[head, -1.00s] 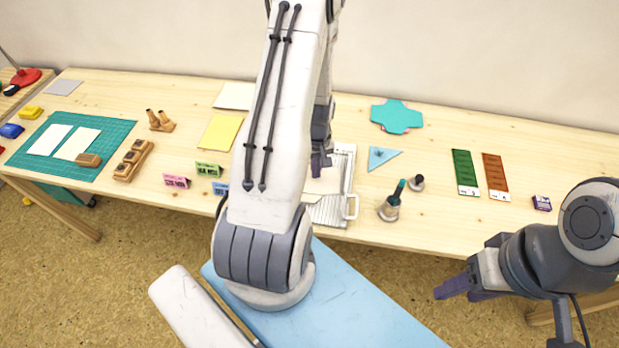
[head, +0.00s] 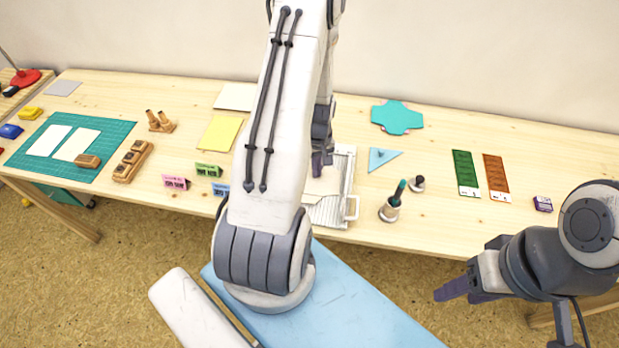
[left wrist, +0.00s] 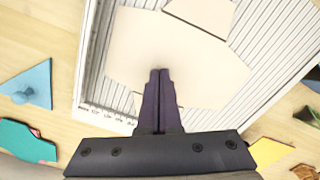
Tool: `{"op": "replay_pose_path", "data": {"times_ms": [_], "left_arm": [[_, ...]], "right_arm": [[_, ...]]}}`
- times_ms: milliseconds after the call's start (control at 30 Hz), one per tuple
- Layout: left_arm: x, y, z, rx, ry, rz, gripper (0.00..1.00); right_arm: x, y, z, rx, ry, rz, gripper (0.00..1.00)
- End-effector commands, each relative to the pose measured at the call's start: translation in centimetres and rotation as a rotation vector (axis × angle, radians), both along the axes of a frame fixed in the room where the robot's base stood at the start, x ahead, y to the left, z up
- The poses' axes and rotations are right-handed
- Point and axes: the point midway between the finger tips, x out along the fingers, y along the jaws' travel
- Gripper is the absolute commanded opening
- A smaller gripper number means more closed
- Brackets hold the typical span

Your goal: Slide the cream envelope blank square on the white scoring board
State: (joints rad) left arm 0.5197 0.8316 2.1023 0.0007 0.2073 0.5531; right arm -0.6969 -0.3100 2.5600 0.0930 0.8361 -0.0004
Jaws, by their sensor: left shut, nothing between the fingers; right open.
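The cream envelope blank (left wrist: 205,65) lies on the white scoring board (left wrist: 90,70), turned at an angle to the board's ribbed grooves in the left wrist view. In the head view the scoring board (head: 347,180) is partly hidden by my left arm, and only part of the blank (head: 322,186) shows. My left gripper (left wrist: 160,75) is shut and empty, its fingertips over the blank near its edge; I cannot tell whether they touch it. It also shows in the head view (head: 320,170). My right gripper (head: 445,293) is open and empty, in front of the table.
A blue triangle (head: 382,158) and a pot with a teal-handled tool (head: 390,209) stand right of the board. A teal envelope-shaped piece (head: 397,117) lies behind. Small pink (head: 175,183) and green (head: 208,170) signs stand left.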

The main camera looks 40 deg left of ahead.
Motion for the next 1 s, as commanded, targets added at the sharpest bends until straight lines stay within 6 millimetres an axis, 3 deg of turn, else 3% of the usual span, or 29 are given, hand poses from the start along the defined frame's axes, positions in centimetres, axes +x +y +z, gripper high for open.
{"op": "replay_pose_path", "data": {"times_ms": [1000], "left_arm": [[2.0, 1.3, -0.2, 0.0, 0.0, 0.0, 0.0]], "right_arm": [[0.0, 0.0, 0.0, 0.0, 0.0, 0.0, 0.5]]}}
